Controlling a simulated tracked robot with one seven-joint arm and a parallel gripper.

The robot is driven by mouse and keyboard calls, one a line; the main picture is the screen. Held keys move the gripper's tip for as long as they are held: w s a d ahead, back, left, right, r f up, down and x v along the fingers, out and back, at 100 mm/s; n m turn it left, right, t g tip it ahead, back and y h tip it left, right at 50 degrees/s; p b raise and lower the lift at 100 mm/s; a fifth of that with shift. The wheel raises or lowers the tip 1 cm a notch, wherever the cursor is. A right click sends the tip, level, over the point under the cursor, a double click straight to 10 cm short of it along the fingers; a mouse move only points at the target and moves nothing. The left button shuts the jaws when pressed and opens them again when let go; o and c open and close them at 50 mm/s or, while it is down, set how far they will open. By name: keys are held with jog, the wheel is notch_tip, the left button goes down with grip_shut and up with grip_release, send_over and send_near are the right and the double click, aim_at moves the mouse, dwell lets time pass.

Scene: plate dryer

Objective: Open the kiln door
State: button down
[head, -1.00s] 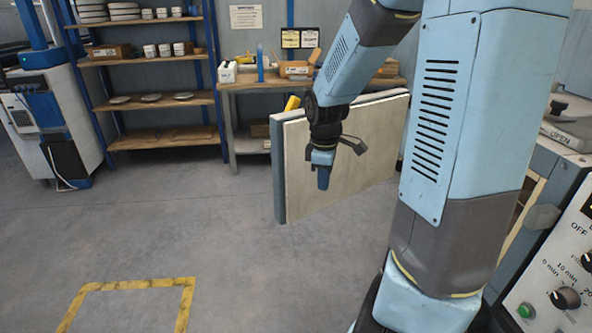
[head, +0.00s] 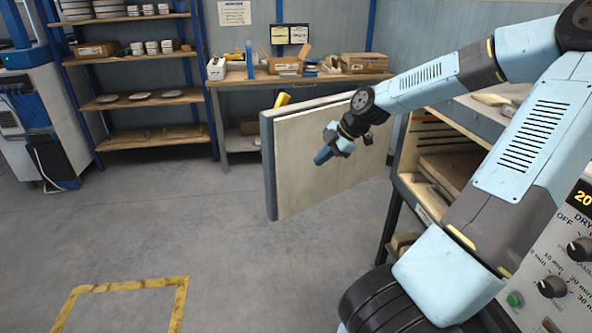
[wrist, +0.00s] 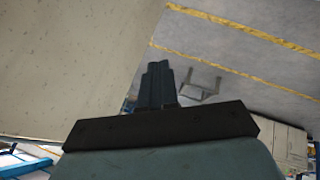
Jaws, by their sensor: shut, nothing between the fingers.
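The kiln door (head: 300,180) is a thick pale panel with a grey edge, swung wide out from the kiln in the head view. A yellow handle part (head: 282,99) shows at its far side. The kiln (head: 440,165) stands open at the right, with shelves visible inside, partly hidden by my arm. My gripper (head: 322,156) is in front of the door's pale inner face; I cannot tell if it touches. In the wrist view the shut, empty fingers (wrist: 158,85) point past the door's pale face (wrist: 70,70), which fills the upper left.
The kiln's control panel (head: 565,250) with knobs is at the lower right. A workbench (head: 300,80) with boxes and a shelf rack (head: 135,95) stand along the back wall. A yellow floor marking (head: 130,285) lies at the front left. The floor left of the door is clear.

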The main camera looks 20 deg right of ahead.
send_near(288, 177)
notch_tip(288, 177, down, 4)
jog(key=a, duration=0.2)
jog(key=shift+w+a+f, duration=0.1)
jog(key=shift+w+a, duration=0.2)
jog(key=shift+w, duration=0.3)
jog(key=shift+w, duration=0.15)
dwell(0.6)
